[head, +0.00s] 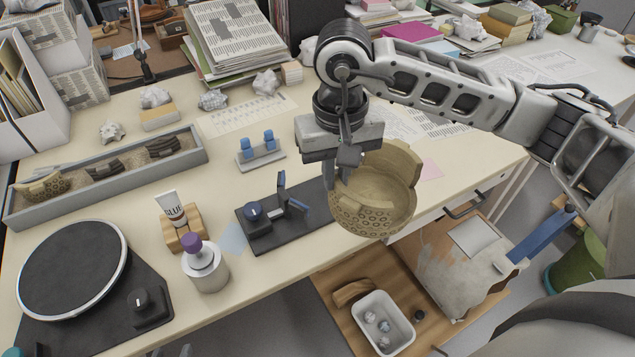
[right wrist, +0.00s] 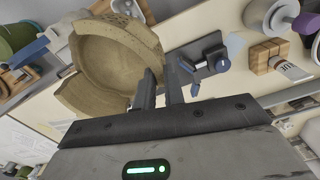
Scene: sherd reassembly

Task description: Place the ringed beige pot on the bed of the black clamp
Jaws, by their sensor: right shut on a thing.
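The ringed beige pot (head: 372,205) hangs in the air at the table's front edge, right of the clamp. It has a band of ring marks and a broken, gapped rim; in the right wrist view its open inside (right wrist: 105,65) shows. My right gripper (head: 345,180) is shut on the pot's wall on its left side; its fingers also show in the right wrist view (right wrist: 160,92). The black clamp (head: 272,220), with a blue knob and blue-tipped upright arms, lies on the table; part of its bed is hidden behind the gripper and pot. My left gripper is not in view.
A grey tray (head: 105,180) with several sherds lies at the left. A turntable (head: 72,270), a glue tube (head: 170,207) in a wooden holder and a purple-capped jar (head: 205,268) stand left of the clamp. A blue-pegged stand (head: 260,157) is behind it.

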